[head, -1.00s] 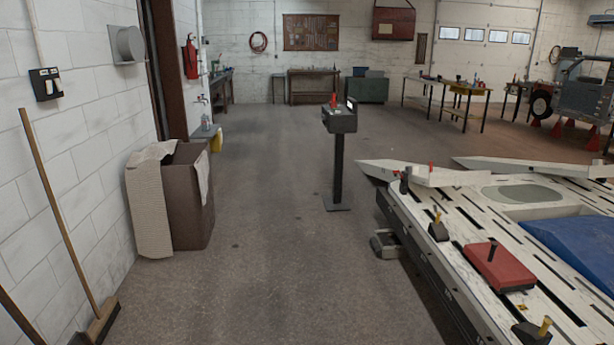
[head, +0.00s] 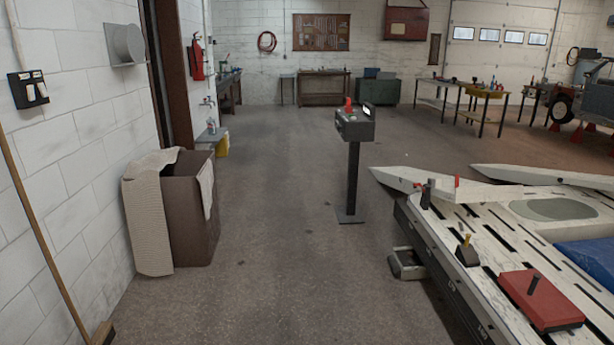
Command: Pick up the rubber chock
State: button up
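I cannot make out a rubber chock for certain in the head view. A low grey box-like object (head: 405,263) lies on the floor against the left side of the frame bench (head: 462,298); its top looks open or hollow, and I cannot tell what it is. A red block (head: 541,299) with a black upright handle lies on the bench deck. My gripper and arm are not in view.
A control pedestal (head: 353,165) stands mid-floor. A brown bin (head: 187,215) draped with cloth stands by the left wall, with a broom (head: 50,255) nearer. Ramps (head: 425,182) stick out at the bench's far end. The floor aisle (head: 285,220) between bin and pedestal is clear.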

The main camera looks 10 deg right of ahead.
aim_at(466, 253)
jog(key=z, duration=0.1)
jog(key=i, duration=2.3)
jog(key=z, duration=0.45)
jog(key=i, duration=1.15)
jog(key=z, duration=0.25)
